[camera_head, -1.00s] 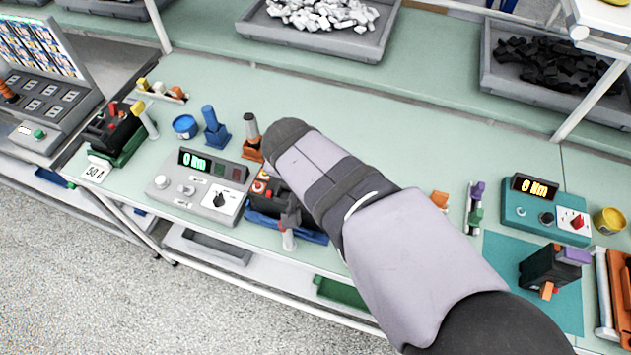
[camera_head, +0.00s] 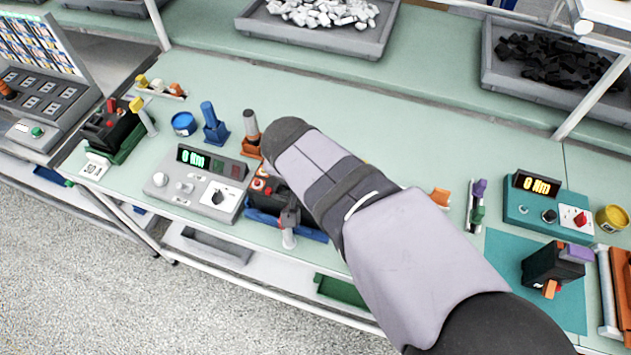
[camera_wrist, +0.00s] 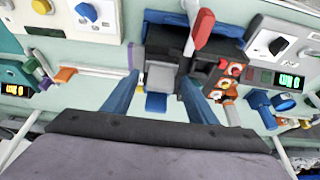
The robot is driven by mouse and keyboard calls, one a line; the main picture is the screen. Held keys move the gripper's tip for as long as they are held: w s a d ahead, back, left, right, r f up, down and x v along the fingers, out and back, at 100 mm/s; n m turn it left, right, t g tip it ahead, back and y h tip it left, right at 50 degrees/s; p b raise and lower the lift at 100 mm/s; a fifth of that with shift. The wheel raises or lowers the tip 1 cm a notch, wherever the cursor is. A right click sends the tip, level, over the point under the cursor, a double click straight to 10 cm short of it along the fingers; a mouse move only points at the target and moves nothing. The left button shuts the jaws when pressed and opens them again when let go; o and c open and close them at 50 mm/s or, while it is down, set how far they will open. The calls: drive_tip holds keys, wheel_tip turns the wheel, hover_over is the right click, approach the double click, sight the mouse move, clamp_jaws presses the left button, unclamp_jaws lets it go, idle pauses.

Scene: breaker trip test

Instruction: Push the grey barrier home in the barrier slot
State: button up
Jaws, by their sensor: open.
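A black breaker (camera_wrist: 208,62) sits in a blue cradle (camera_wrist: 155,103) and shows in the wrist view with a red-tipped lever (camera_wrist: 204,28). A grey block, which looks like the barrier (camera_wrist: 161,76), shows at the breaker's left part. My gripper (camera_wrist: 159,82) is open, its two blue fingers on either side of the grey block in the picture. I cannot tell whether they touch it or how deep the block sits in its slot. In the head view my arm covers the gripper and much of the breaker, while the blue cradle (camera_head: 318,234) shows beside it.
A grey meter box (camera_head: 203,184) stands left of the cradle. Orange (camera_head: 248,148) and blue (camera_head: 213,130) holders stand behind. A teal meter box (camera_head: 545,207) and another black breaker (camera_head: 548,266) are at the right. The bench behind my arm is mostly clear.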

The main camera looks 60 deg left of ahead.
drive_tip(key=b+v, duration=0.1)
drive_tip(key=v, duration=0.6)
drive_tip(key=shift+b, duration=0.4)
drive_tip(key=w+d+f+m+h, duration=0.2)
drive_tip(key=w+d+f, duration=0.1)
drive_tip(key=w+d, duration=0.75)
drive_tip(key=w+d+f+m+h, duration=0.1)
drive_tip(key=w+d+f+m, duration=0.15)
drive_tip(key=w+d, duration=0.85)
drive_tip(key=w+d+f+m+g, duration=0.1)
drive_tip(key=w+d+f, duration=0.1)
drive_tip(key=d, duration=0.6)
drive_tip(key=w+d+f+m+g, duration=0.1)
drive_tip(key=d+f, duration=0.2)
drive_tip(key=d, duration=0.5)
drive_tip(key=s+d+f+m, duration=0.1)
drive_tip(key=s+d, duration=0.2)
drive_tip(key=d, duration=0.3)
drive_tip(key=s+d+f+m+g, duration=0.1)
drive_tip(key=s+d+f, duration=0.1)
drive_tip(key=d, duration=0.5)
drive_tip(key=shift+s+f, duration=0.35)
drive_tip(key=shift+s, duration=0.5)
